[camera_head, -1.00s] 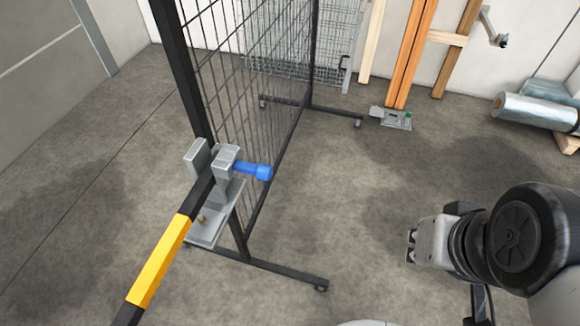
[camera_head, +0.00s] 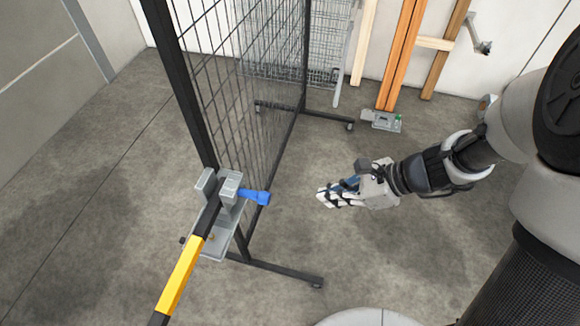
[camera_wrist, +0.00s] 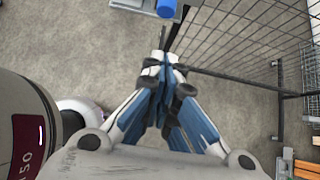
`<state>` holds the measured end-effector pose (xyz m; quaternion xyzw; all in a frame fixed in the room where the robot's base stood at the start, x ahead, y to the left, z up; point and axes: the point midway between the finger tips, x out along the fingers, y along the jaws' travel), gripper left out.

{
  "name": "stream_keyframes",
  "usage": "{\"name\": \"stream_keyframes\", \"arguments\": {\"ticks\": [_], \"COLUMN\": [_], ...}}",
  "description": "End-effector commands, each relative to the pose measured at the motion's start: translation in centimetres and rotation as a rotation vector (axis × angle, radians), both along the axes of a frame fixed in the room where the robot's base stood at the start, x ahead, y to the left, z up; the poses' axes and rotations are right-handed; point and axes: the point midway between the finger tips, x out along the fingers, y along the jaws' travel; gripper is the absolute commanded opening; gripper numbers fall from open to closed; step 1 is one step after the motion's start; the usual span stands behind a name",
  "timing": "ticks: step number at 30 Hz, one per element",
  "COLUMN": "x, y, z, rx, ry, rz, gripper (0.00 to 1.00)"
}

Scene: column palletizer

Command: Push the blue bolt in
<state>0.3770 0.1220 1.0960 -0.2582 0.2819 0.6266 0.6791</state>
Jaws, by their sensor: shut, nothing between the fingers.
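The blue bolt (camera_head: 256,196) sticks out to the right from a grey metal bracket (camera_head: 229,192) on the post of the mesh fence. Its wider head is at the right end. In the wrist view the blue bolt (camera_wrist: 166,9) shows at the top edge, partly cut off, ahead of the fingertips. My gripper (camera_head: 322,196) is to the right of the bolt in the head view, pointing left toward it, with a clear gap between. In the wrist view my gripper (camera_wrist: 166,62) has its fingertips together with nothing between them.
A black and yellow bar (camera_head: 181,274) runs from the bracket toward the lower left. The mesh fence (camera_head: 235,90) stands behind, its black foot (camera_head: 285,272) on the floor. Wooden planks (camera_head: 404,55) lean on the back wall. The floor between gripper and fence is clear.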

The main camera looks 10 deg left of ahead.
Motion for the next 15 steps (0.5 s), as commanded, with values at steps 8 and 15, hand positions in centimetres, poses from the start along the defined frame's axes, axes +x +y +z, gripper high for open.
{"name": "stream_keyframes", "arguments": {"ticks": [8, 15], "x": [0.0, 0.0], "y": [0.0, 1.5], "z": [-0.1, -1.8], "rx": [0.000, 0.000], "ry": [-0.001, 0.001], "rz": [0.001, 0.006], "gripper": [0.00, 0.00]}}
